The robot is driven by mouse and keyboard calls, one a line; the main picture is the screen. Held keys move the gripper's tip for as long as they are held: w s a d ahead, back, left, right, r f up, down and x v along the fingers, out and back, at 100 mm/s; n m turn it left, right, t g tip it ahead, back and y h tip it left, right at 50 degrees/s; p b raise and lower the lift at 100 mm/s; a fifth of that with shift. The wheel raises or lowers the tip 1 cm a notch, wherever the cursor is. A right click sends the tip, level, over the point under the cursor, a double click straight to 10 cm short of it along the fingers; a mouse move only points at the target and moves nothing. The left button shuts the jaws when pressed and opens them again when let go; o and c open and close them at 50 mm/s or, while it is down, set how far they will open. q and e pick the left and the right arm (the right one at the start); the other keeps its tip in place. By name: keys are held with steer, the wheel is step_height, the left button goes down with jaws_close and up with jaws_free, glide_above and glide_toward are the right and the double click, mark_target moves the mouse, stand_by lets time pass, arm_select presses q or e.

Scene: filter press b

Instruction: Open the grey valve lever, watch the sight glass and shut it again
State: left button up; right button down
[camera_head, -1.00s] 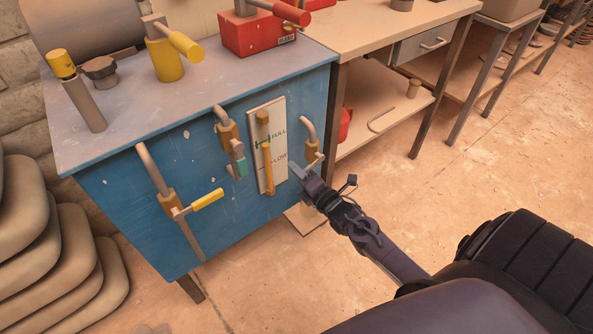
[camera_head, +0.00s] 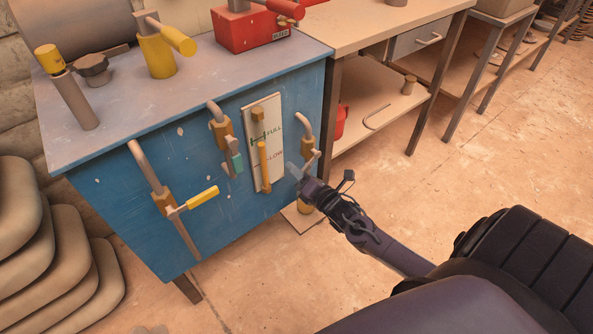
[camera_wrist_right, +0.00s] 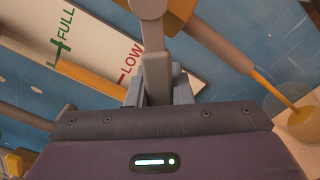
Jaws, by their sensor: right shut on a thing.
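The grey valve lever (camera_wrist_right: 156,75) is on the right-hand valve (camera_head: 307,148) at the blue cabinet's front. My right gripper (camera_head: 296,172) is shut on it; the wrist view shows the lever between the fingers (camera_wrist_right: 158,92). The sight glass (camera_head: 264,165) is on a white plate with a green FULL mark and a red LOW mark. Its amber column reaches close to the FULL mark. In the wrist view a thin yellow stream (camera_wrist_right: 270,86) runs from the valve's pipe end to a yellowish container (camera_wrist_right: 300,122). My left gripper is not in view.
A teal-handled valve (camera_head: 236,162) and a yellow-handled valve (camera_head: 202,197) are left of the sight glass. A red box (camera_head: 255,28) stands on the blue cabinet (camera_head: 110,220). A workbench (camera_head: 390,35) stands to the right. Open floor lies in front.

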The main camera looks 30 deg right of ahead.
steer(key=c, duration=1.3)
jaws_free()
steer(key=shift+s, duration=0.1)
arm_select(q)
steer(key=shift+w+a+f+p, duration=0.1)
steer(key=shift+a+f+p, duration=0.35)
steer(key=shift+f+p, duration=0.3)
arm_select(e)
steer(key=s, duration=0.7)
steer(key=shift+s+d, duration=0.3)
steer(key=shift+d, duration=0.05)
